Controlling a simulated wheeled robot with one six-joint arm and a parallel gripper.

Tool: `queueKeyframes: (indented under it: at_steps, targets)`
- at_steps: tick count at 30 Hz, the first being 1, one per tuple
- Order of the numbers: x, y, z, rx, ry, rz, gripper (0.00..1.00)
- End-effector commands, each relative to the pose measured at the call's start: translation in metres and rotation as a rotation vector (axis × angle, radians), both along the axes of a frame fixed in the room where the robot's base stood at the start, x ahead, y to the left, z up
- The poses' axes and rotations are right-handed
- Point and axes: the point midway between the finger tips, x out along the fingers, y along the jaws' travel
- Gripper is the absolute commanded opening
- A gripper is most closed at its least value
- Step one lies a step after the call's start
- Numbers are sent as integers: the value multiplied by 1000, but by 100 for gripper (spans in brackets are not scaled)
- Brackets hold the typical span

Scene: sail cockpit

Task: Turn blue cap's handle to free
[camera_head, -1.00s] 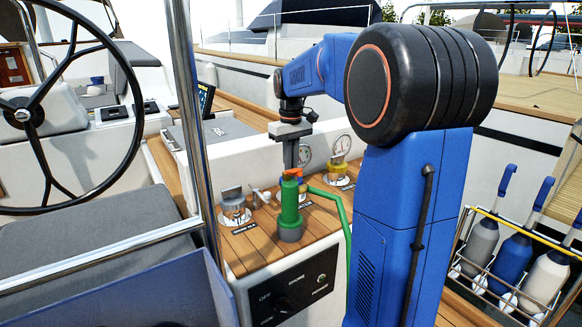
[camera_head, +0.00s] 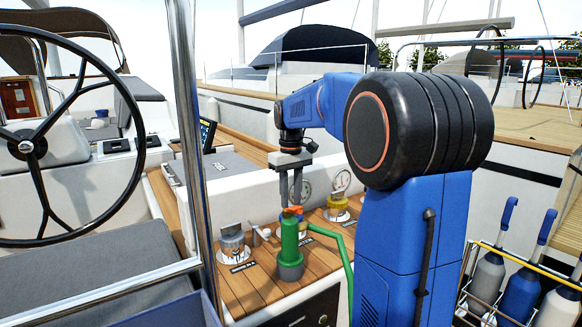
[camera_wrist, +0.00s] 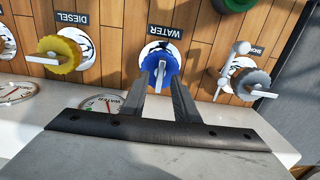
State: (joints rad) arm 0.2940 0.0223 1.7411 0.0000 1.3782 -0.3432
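The blue cap (camera_wrist: 168,62) sits on the deck by the WATER label in the wrist view. Its pale handle (camera_wrist: 160,76) points toward my gripper and lies between the fingers. In the head view the blue cap (camera_head: 303,230) is mostly hidden behind a green hose nozzle. My gripper (camera_wrist: 164,74) is open, its two fingers apart, with the tips at or just above the cap. Whether they touch the handle I cannot tell. In the head view my gripper (camera_head: 291,200) points down behind the nozzle's orange top.
A yellow cap (camera_wrist: 60,54) by the DIESEL label and a grey cap (camera_wrist: 250,82) with a small key-like fitting (camera_wrist: 232,60) flank the blue one. The green hose nozzle (camera_head: 290,245) stands close by. Round gauges (camera_head: 342,181) are on the white wall.

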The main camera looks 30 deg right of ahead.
Motion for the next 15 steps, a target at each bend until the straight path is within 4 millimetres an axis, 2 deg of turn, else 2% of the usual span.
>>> queueKeyframes:
  at_steps: [15]
  targets:
    - [1,0,103,-1,-2,0,28]
